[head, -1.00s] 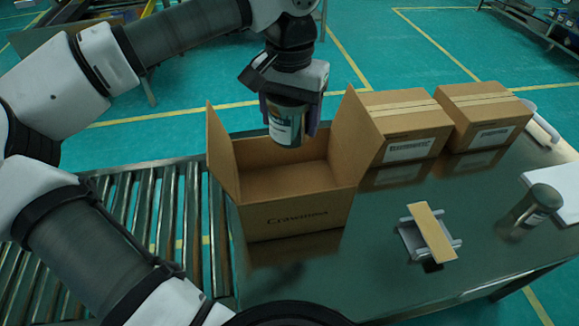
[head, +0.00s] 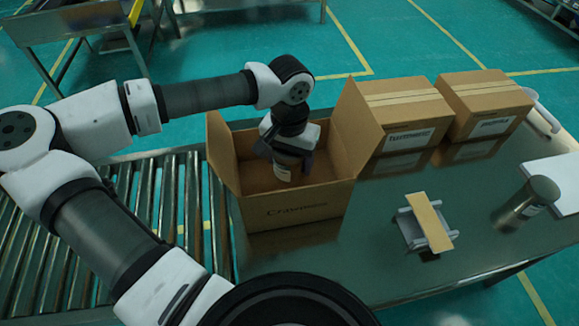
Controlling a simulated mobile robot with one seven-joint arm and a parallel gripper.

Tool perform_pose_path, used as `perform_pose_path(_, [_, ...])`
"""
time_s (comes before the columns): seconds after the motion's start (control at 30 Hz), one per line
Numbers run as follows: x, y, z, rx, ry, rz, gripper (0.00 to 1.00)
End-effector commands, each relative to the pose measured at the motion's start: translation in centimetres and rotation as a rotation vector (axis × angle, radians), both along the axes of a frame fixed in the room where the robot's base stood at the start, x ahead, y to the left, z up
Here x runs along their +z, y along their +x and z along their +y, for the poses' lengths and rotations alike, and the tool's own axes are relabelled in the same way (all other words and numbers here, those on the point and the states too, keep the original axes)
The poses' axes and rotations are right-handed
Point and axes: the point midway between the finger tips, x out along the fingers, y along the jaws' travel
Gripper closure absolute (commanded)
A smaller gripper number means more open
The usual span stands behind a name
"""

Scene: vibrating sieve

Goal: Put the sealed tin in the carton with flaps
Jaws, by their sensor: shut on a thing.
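The sealed tin (head: 284,172) is a dark cylinder with a pale label, upright between the fingers of my gripper (head: 289,163). My gripper is shut on it and reaches down into the open carton with flaps (head: 294,210). The tin is inside the carton walls, near the middle. Its lower end is in shadow, and I cannot tell whether it touches the carton floor. The carton stands on the metal table beside the rollers, with its left and right flaps standing up.
Two closed cartons, one (head: 405,112) beside the open one and another (head: 487,100) farther right, stand at the back. A second tin (head: 526,203) stands at the right near a white board (head: 562,180). A small stand with a wooden strip (head: 428,221) sits in front. A roller conveyor (head: 170,215) is left.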

Motion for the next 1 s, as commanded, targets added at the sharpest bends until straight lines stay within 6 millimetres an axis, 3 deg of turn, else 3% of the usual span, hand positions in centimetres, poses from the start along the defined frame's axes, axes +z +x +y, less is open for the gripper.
perform_pose_path(0.3, [-3.7, -0.1, 0.0, 0.000, -0.001, 0.001, 0.61])
perform_pose_path(0.73, [-4.4, 0.0, 0.0, 0.000, 0.001, 0.000, 0.61])
perform_pose_path(0.77, [-4.4, 0.0, 0.0, 0.000, 0.001, 0.001, 0.31])
perform_pose_path(0.9, [-4.3, 0.0, 0.0, 0.000, 0.001, 0.001, 0.13])
perform_pose_path(1.0, [-4.3, 0.0, 0.0, 0.000, 0.001, 0.001, 0.11])
